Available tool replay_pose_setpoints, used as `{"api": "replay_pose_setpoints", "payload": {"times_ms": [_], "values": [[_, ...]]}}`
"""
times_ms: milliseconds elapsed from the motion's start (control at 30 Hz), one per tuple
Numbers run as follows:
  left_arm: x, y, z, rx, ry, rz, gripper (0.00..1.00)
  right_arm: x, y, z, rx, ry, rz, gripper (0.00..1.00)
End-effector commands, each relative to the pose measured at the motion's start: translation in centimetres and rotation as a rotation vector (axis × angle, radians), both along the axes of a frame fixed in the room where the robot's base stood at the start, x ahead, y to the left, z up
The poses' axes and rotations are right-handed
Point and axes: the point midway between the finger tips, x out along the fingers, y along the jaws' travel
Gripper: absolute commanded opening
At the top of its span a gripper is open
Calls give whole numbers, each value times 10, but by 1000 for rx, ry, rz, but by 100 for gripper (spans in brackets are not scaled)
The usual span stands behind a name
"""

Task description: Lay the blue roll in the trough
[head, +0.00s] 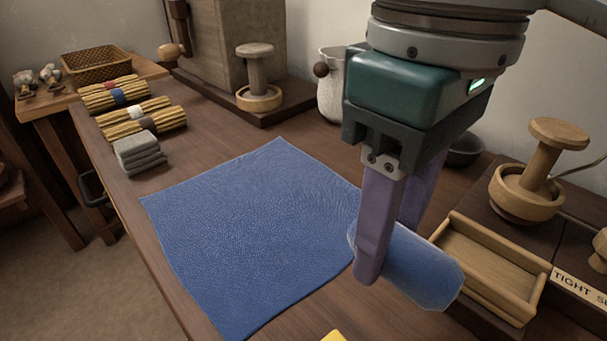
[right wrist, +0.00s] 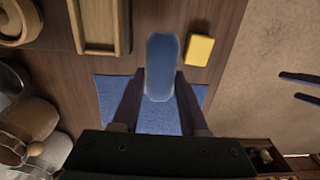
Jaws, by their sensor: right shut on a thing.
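The blue roll (head: 425,270) is a soft translucent-looking cylinder. My right gripper (head: 393,248) is shut on it, with one purple finger on each side near its left end. In the right wrist view the roll (right wrist: 160,62) sticks out lengthwise from between the fingers (right wrist: 158,105). The trough (head: 487,262) is a shallow, pale wooden tray just right of the roll and looks empty; it also shows in the right wrist view (right wrist: 102,46). The roll is beside it, apart in the wrist view. Two dark parallel fingers, seemingly my left gripper (right wrist: 302,88), show apart and empty at the right edge.
A blue cloth (head: 250,225) lies flat on the wooden table. A yellow block (right wrist: 200,50) lies by the front edge. Wooden spools (head: 540,170), a white jug (head: 332,85), striped bundles (head: 120,95), grey folded cloths (head: 139,153) and a basket (head: 95,65) stand around.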

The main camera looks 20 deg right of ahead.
Motion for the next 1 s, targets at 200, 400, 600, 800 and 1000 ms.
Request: {"api": "replay_pose_setpoints", "payload": {"times_ms": [200,400,600,800,1000], "values": [[0,0,-12,0,0,0,100,0,0,-22,0,0,0,0],[0,0,-29,0,0,0,100,0,0,-52,-2,1,0,0],[0,-1,-41,-4,1,3,100,0,0,-79,0,0,0,0],[0,-2,-39,-9,0,6,100,0,0,-76,0,0,0,0],[0,-3,-38,-11,1,7,100,0,0,-79,0,1,0,48]]}}
